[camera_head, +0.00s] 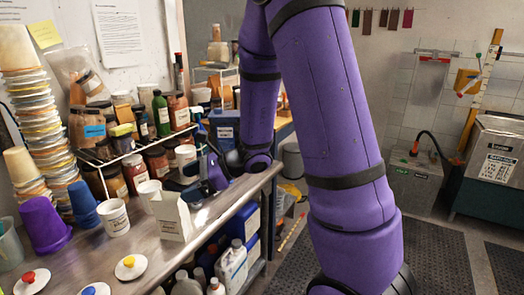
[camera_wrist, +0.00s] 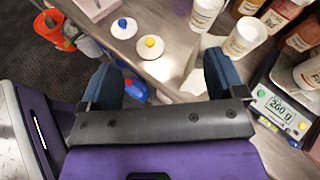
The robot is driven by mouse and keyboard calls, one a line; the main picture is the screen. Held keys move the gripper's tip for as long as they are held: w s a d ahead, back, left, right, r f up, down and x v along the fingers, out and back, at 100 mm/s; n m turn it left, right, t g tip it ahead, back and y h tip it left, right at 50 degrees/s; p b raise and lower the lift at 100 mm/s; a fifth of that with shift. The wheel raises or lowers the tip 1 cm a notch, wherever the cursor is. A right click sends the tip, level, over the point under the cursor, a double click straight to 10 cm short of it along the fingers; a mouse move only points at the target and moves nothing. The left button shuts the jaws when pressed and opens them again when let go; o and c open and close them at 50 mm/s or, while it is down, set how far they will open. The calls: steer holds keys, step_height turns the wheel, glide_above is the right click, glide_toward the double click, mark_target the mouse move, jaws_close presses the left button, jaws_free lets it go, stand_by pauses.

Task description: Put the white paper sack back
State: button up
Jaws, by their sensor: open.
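The white paper sack (camera_head: 173,217) stands upright on the metal-topped bench, near its front edge, with a small label low on its side. In the wrist view a white shape that looks like the sack (camera_wrist: 197,70) lies beyond my fingers, towards the right finger. My gripper (camera_head: 199,178) is just behind and to the right of the sack in the head view. Its two blue fingers are spread apart in the wrist view (camera_wrist: 162,82), with nothing held between them. I cannot tell whether a finger touches the sack.
White labelled cups (camera_head: 115,217) stand left of the sack. A scale (camera_wrist: 280,108) reading about 200 g is close to my right finger. Coloured-knob lids (camera_head: 130,267) lie on the bench, with a purple cup (camera_head: 45,224) behind. A rack of jars (camera_head: 135,165) lines the back.

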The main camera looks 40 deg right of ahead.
steer(key=s+a+r+n+g+h, duration=0.25)
steer(key=s+r+n+g, duration=0.35)
steer(key=s+r+n, duration=0.55)
steer(key=s+d+r+n+t+h, duration=0.2)
steer(key=s+d+n+h, duration=0.1)
steer(key=s+n+h, duration=0.1)
steer(key=s+d+r+n+t+h, duration=0.1)
steer(key=s+d+r+n+h, duration=0.2)
steer(key=s+n+h, duration=0.2)
steer(key=shift+s+d+r+n+t, duration=0.3)
steer(key=shift+s+n, duration=0.65)
steer(key=shift+s, duration=1)
steer(key=shift+d+f, duration=0.1)
